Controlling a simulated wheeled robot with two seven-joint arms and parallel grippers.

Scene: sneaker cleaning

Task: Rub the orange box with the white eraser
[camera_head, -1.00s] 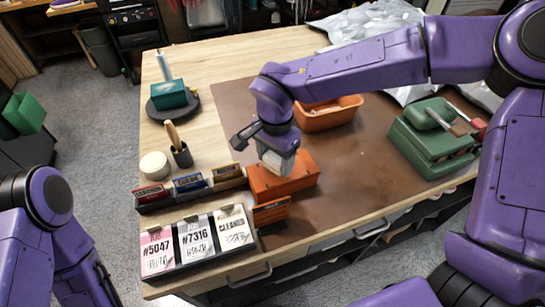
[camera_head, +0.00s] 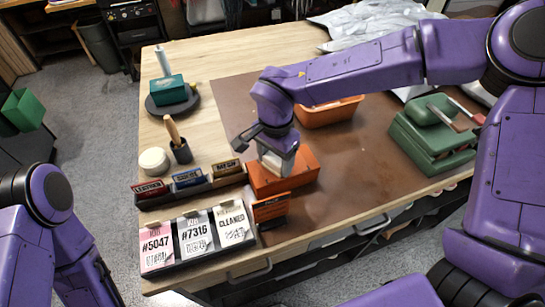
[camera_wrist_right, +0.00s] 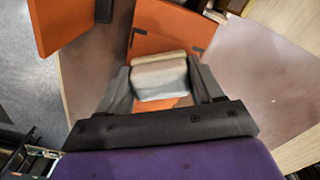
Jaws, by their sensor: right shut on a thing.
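The orange box (camera_head: 302,172) sits on the brown mat near the front of the table, behind a small orange stand. My right gripper (camera_head: 276,150) is over the box and points down, shut on the white eraser (camera_head: 278,162). In the right wrist view the eraser (camera_wrist_right: 159,77) is between the two dark fingers, over the orange box (camera_wrist_right: 165,38). The eraser is at the box's top; I cannot tell whether they touch. My left arm shows at the lower left, but its gripper is not in view.
An orange bin (camera_head: 329,112) stands behind the box, and a green case (camera_head: 432,150) is at the right. A rack of tags (camera_head: 197,240) and a card holder (camera_head: 190,187) are at the left. The brown mat (camera_head: 365,160) is clear between box and case.

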